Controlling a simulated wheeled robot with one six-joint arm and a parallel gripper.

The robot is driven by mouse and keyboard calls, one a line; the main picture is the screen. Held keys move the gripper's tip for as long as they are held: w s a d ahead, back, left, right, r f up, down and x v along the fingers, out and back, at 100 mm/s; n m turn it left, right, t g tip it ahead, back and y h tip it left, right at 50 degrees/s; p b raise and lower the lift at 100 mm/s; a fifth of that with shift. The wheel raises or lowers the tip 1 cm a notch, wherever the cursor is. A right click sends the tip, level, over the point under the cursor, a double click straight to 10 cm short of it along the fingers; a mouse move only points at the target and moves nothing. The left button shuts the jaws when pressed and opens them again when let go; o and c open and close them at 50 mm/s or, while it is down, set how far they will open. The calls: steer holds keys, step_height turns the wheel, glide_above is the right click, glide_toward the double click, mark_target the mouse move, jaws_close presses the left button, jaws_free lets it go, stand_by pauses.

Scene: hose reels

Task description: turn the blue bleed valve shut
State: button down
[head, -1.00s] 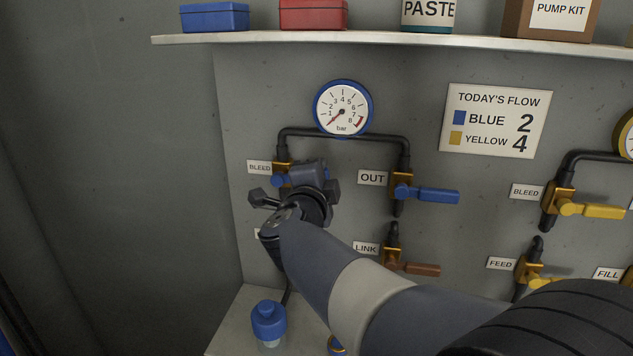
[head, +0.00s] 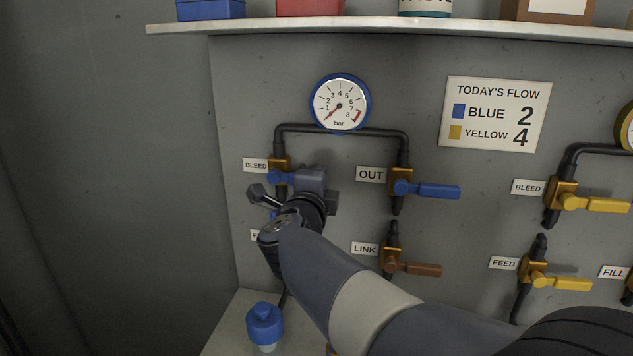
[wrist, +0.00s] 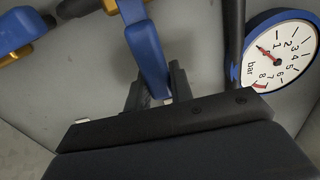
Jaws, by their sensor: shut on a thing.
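The blue bleed valve (head: 279,164) is at the upper left of the panel beside its BLEED label, with a brass body on a dark pipe. Its blue handle (head: 278,178) points right into my gripper (head: 310,180), which hides the handle's far end. In the wrist view the blue handle (wrist: 147,52) runs down between the dark fingers of my gripper (wrist: 155,90), which is shut on it. The blue-rimmed gauge (head: 339,104) above has its needle at the low end; it also shows in the wrist view (wrist: 280,55).
The OUT valve (head: 424,190), with a blue lever pointing right, is right of my gripper. The LINK valve (head: 413,268) is below it. Yellow valves are farther right. A shelf (head: 400,28) runs above. A blue-capped bottle (head: 265,325) stands below. The wall at left is clear.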

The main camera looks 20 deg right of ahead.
steer(key=c, duration=1.2)
jaws_free()
steer(key=shift+c, duration=0.2)
steer(key=p+v, duration=0.1)
steer(key=v, duration=1)
steer(key=shift+w+d, duration=0.1)
steer(key=b+x, duration=0.1)
steer(key=x, duration=0.9)
steer(key=shift+w+d, duration=0.25)
steer(key=shift+w, duration=0.05)
steer(key=shift+a, duration=0.1)
